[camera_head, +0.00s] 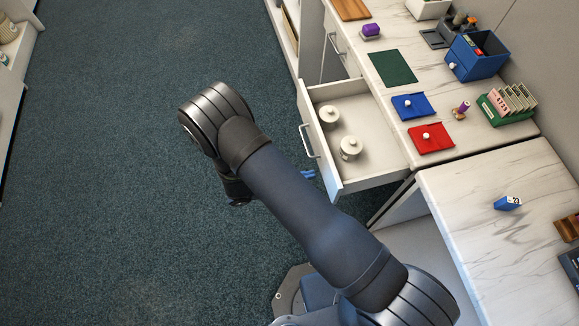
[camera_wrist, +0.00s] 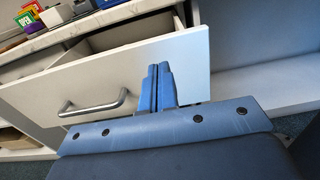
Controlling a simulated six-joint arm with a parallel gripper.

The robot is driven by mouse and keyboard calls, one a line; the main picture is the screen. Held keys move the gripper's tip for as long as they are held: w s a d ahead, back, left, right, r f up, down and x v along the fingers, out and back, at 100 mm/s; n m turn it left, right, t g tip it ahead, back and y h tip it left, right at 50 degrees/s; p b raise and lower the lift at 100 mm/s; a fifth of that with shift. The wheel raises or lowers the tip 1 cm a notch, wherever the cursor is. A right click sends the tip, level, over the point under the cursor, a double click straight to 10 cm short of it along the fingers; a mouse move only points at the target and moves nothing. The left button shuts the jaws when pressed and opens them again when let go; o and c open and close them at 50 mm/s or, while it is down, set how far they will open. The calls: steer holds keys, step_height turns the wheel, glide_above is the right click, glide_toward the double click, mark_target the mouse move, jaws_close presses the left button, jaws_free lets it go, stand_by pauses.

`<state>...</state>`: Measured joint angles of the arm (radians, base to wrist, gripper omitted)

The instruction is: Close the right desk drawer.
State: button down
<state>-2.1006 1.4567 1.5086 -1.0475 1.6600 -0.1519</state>
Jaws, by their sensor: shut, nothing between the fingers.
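The white desk drawer (camera_head: 372,125) is pulled well out from under the marble-topped desk. Its front panel (camera_wrist: 185,68) fills the middle of the wrist view, with a metal bar handle (camera_wrist: 93,105) to the left of my fingers. Two white lidded pots, one farther back (camera_head: 329,115) and one nearer (camera_head: 350,148), stand inside the drawer. My gripper (camera_wrist: 157,88) is shut and empty, its blue fingers together in front of the panel, right of the handle. In the head view its blue tips (camera_head: 308,174) show just outside the drawer front; contact cannot be told.
On the desktop above are a green mat (camera_head: 392,67), a blue tray (camera_head: 412,106), a red tray (camera_head: 431,138) and a blue box (camera_head: 477,56). Another drawer front with a handle (camera_head: 337,42) lies farther back. A second marble counter (camera_head: 500,240) stands nearer. Carpet to the left is clear.

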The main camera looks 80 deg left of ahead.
mark_target(330, 170)
steer(key=shift+w, duration=2.25)
steer(key=shift+w, duration=0.1)
steer(key=w, duration=2.6)
steer(key=shift+w, duration=0.3)
steer(key=shift+r, duration=0.1)
steer(key=shift+s+a, duration=0.1)
steer(key=shift+a, duration=0.05)
steer(key=s, duration=1.4)
steer(key=shift+s, duration=0.25)
steer(key=w, duration=1.4)
